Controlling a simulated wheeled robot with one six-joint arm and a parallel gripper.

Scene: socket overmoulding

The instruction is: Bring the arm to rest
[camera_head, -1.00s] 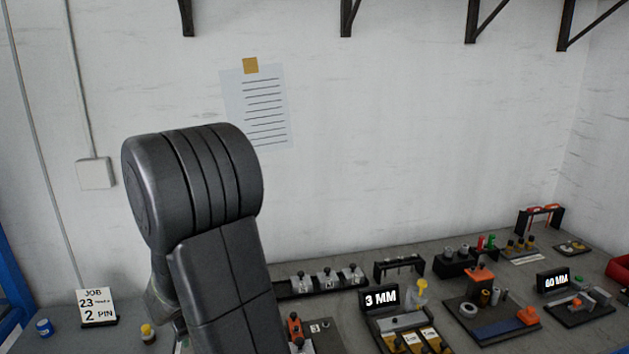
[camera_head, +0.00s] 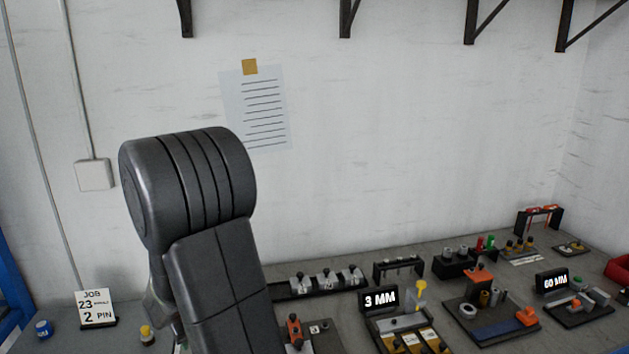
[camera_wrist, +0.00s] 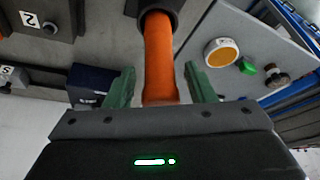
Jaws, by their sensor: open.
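My gripper (camera_wrist: 161,88) shows in the wrist view with two green fingers standing apart. An orange cylindrical handle (camera_wrist: 159,60) runs between the fingers, with a visible gap on each side. The handle's far end meets a dark block (camera_wrist: 152,8). In the head view my dark arm rises at the left centre and hides part of the bench; my gripper is not visible there.
The bench (camera_head: 235,300) carries a job card (camera_head: 95,308), a 3 MM display (camera_head: 380,299), a fixture with an orange clamp (camera_head: 480,276), and a rack (camera_head: 399,265). In the wrist view a panel (camera_wrist: 225,22) has an orange button and a green one.

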